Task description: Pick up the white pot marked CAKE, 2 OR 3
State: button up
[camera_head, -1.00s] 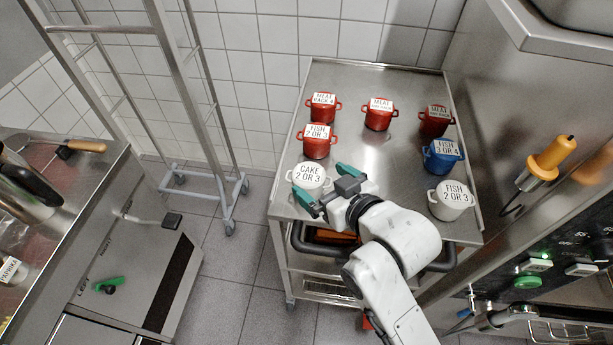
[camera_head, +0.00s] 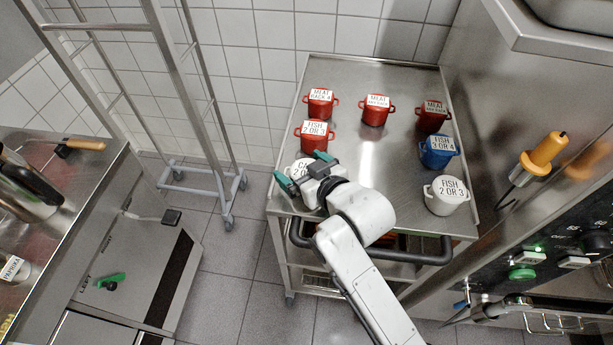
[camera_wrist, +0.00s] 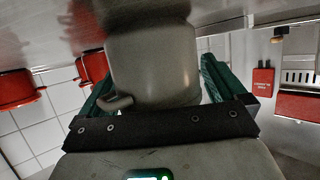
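The white pot marked CAKE, 2 OR 3 (camera_head: 301,163) stands at the front left of the steel trolley top (camera_head: 365,175). My gripper partly covers it and its label in the head view. My gripper (camera_head: 303,168) has its two green fingers spread apart, one on each side of the pot. In the wrist view, the pot's pale body (camera_wrist: 152,65) fills the space between the fingers, close to the palm. A handle shows beside the left finger. A slim gap seems to show at the right finger; I cannot tell whether either finger touches the pot.
A red FISH 2 OR 3 pot (camera_head: 313,140) stands just behind the white pot. Other red pots (camera_head: 374,113), a blue pot (camera_head: 437,155) and a white FISH pot (camera_head: 446,198) stand behind and right. The trolley's middle is clear. A wheeled rack (camera_head: 200,178) stands left.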

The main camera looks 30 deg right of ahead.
jog(key=c, duration=1)
jog(key=shift+c, duration=0.4)
jog(key=shift+r, duration=0.15)
jog(key=shift+r, duration=0.6)
jog(key=s+r, duration=0.1)
jog(key=r, duration=0.1)
jog(key=s+r, duration=0.3)
jog(key=r, duration=0.1)
jog(key=shift+s+d+r+b, duration=0.15)
jog(key=shift+d+r+b, duration=0.2)
jog(key=shift+r, duration=0.05)
jog(key=p+v, duration=0.5)
jog(key=v, duration=0.5)
jog(key=shift+s+d+r, duration=0.2)
jog(key=shift+r, duration=0.35)
